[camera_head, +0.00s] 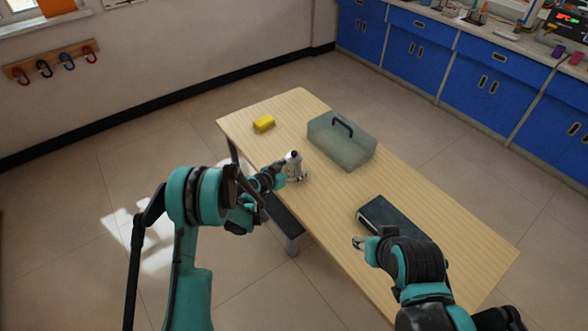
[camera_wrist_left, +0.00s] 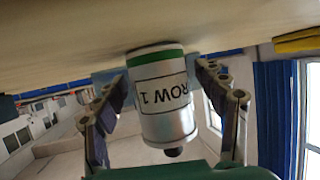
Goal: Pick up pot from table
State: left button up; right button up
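The pot (camera_head: 293,158) is a small silvery cylinder with a black knob, upright near the table's left edge. In the left wrist view the pot (camera_wrist_left: 165,105) appears upside down, with a green band and a "ROW 1" label. My left gripper (camera_head: 287,174) is at the pot. Its fingers also show in the wrist view (camera_wrist_left: 160,75), one on each side of the pot, tips close to its wall. Whether they touch it is unclear. My right gripper (camera_head: 358,243) is over the table's near left edge, small and partly hidden by its arm, with nothing visible in it.
On the wooden table (camera_head: 440,215) stand a yellow block (camera_head: 264,123), a grey-green box with a dark handle (camera_head: 340,145) behind the pot, and a dark flat case (camera_head: 395,220) beside my right gripper. Blue cabinets (camera_head: 470,90) line the back wall.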

pick_arm(q)
jog(key=c, duration=1.3)
